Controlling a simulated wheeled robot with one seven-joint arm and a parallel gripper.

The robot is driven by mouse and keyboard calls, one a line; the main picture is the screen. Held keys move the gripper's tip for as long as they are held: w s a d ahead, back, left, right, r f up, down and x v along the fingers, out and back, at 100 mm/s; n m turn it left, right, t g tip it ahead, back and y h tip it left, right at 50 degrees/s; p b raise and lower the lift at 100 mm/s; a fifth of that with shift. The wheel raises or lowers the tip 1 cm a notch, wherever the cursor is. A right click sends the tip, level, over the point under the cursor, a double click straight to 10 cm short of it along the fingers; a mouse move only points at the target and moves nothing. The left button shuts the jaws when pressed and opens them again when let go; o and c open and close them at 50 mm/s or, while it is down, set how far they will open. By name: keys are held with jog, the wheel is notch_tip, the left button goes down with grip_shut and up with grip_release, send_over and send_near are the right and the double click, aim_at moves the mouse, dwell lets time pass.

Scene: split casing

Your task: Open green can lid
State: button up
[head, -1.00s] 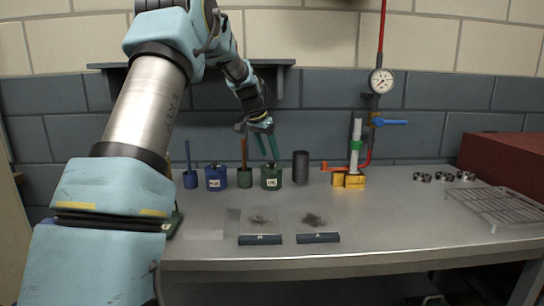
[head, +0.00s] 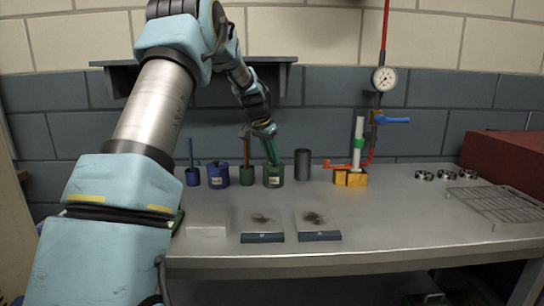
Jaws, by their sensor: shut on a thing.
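The green can (head: 273,176) with a pale label stands upright at the back of the bench. My gripper (head: 273,163) is directly above it, its teal fingers pointing down and shut at the can's top. The lid is mostly hidden by the fingers, and its knob cannot be made out. The grip appears to be on the lid, which seems to be at the can's rim.
A blue can (head: 218,175), a blue cup with a stick (head: 192,176) and a green cup with a brown handle (head: 247,175) stand left of the green can. A dark cylinder (head: 302,164) and yellow blocks (head: 350,178) stand right. The front centre has dark-smudged plates (head: 319,236).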

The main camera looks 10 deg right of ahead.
grip_shut()
jog(key=shift+r, duration=0.15)
dwell(0.9)
